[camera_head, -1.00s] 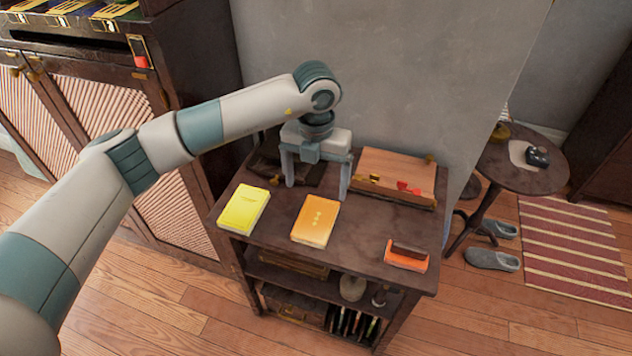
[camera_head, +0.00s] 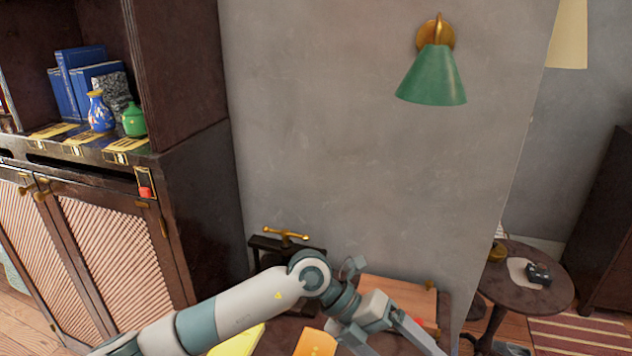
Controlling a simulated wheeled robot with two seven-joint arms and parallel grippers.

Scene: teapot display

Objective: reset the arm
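My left arm comes in from the bottom left in the head view. Its gripper (camera_head: 405,345) is low in the picture, over the dark table by the wall. Its two fingers are spread apart and slant down to the right. I see nothing between them, though the tips run close to the bottom edge. The yellow book (camera_head: 238,342) and the orange book (camera_head: 316,343) lie on the table, partly hidden by my arm or cut off by the frame. My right gripper is not in view.
A wooden box (camera_head: 400,297) and a dark press with a brass handle (camera_head: 285,237) stand behind the gripper. A green lamp (camera_head: 433,78) hangs on the wall above. A cabinet (camera_head: 110,235) stands at left, a round side table (camera_head: 525,285) at right.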

